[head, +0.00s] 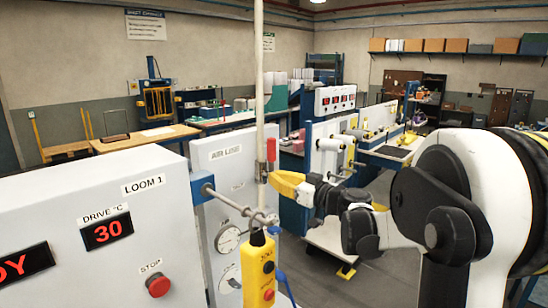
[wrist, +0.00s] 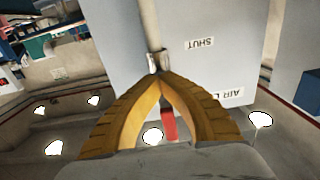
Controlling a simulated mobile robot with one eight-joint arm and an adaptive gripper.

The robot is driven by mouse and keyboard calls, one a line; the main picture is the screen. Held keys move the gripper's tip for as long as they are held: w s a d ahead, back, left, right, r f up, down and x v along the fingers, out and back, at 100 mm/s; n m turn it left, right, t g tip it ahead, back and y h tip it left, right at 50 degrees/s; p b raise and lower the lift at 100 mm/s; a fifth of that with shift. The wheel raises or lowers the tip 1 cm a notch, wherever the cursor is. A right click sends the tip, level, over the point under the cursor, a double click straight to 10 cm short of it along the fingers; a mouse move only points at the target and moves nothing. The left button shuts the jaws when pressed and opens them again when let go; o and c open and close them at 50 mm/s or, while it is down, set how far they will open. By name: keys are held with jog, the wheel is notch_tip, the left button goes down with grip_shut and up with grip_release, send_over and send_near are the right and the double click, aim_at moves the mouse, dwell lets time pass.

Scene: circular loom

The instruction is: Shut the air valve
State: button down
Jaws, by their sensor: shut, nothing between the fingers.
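The air valve (head: 263,170) is a metal body on a pale vertical pipe in front of the AIR LINE panel (head: 218,153). Its red handle (head: 271,150) stands upright alongside the pipe. My gripper (head: 271,179) has its yellow fingers shut and empty, tips at the valve just below the red handle. In the wrist view the shut fingertips (wrist: 160,78) lie right by the metal valve body (wrist: 155,62); I cannot tell whether they touch. The red handle (wrist: 169,125) shows through the gap between the fingers. A SHUT label (wrist: 199,44) appears upside down on the panel.
The LOOM 1 cabinet (head: 95,215) with a red STOP button (head: 158,285) stands at the left. Gauges (head: 228,240) sit on the panel.

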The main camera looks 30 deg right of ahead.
jog(key=c, duration=1.2)
grip_release()
jog(key=shift+c, duration=0.2)
jog(key=v, duration=0.7)
jog(key=shift+a, duration=0.1)
jog(key=shift+c, duration=0.3)
